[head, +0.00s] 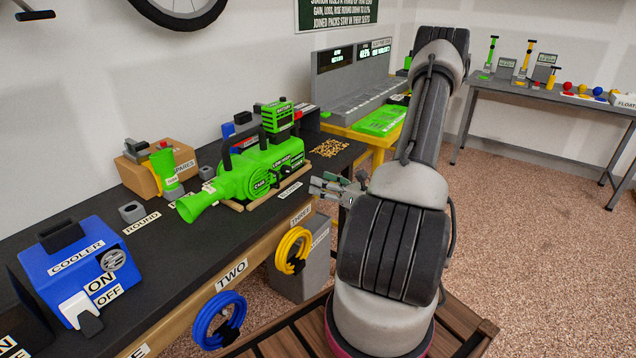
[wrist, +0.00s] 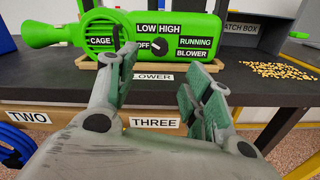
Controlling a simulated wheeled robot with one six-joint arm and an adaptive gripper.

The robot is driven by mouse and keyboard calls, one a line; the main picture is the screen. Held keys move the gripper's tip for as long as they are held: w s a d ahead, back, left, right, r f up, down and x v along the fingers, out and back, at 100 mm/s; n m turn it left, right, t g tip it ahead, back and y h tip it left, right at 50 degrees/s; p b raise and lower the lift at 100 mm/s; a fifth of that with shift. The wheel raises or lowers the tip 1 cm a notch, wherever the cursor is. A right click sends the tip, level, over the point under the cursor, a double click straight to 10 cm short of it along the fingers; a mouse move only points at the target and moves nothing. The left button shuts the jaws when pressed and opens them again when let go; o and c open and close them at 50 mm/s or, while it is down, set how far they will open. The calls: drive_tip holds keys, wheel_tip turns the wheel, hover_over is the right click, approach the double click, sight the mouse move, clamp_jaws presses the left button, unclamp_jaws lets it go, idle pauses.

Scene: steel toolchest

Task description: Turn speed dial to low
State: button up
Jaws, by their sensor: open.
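The green blower (head: 232,182) sits on the dark bench in the head view, and its body (wrist: 75,27) spans the upper wrist view. Its small dark speed dial (wrist: 159,46) is on the near face, beside the OFF label (wrist: 143,43) and below the LOW and HIGH labels (wrist: 158,31). I cannot tell for sure which mark its pointer faces. My gripper (wrist: 165,72) is open and empty, its green-padded fingers apart, with the dial beyond and between them. In the head view my gripper (head: 337,188) is right of the blower, apart from it.
A blue cooler (head: 75,262) stands at the left bench end. A brown box (head: 150,172) and a green-and-yellow tool (head: 165,172) stand behind the blower. Yellow (head: 284,262) and blue (head: 205,318) coils hang on the bench front. Small yellow pieces (wrist: 278,70) lie right of the blower.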

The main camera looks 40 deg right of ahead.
sight(289, 171)
drive_tip(key=shift+c, duration=0.4)
drive_tip(key=shift+w+a+n+y, duration=0.4)
drive_tip(key=shift+w+a+n, duration=0.3)
drive_tip(key=shift+w+a, duration=0.5)
drive_tip(key=shift+c, duration=1)
drive_tip(key=w+n, duration=0.1)
drive_tip(key=w, duration=0.2)
drive_tip(key=w+a+n, duration=0.1)
drive_tip(key=w+n, duration=0.1)
drive_tip(key=w, duration=0.1)
drive_tip(key=w+n, duration=0.1)
drive_tip(key=w, duration=0.2)
drive_tip(key=shift+w+a+f+n+h, duration=0.1)
drive_tip(key=shift+w+a+n+h, duration=0.05)
drive_tip(key=shift+a+n+h, duration=0.2)
drive_tip(key=c, duration=0.7)
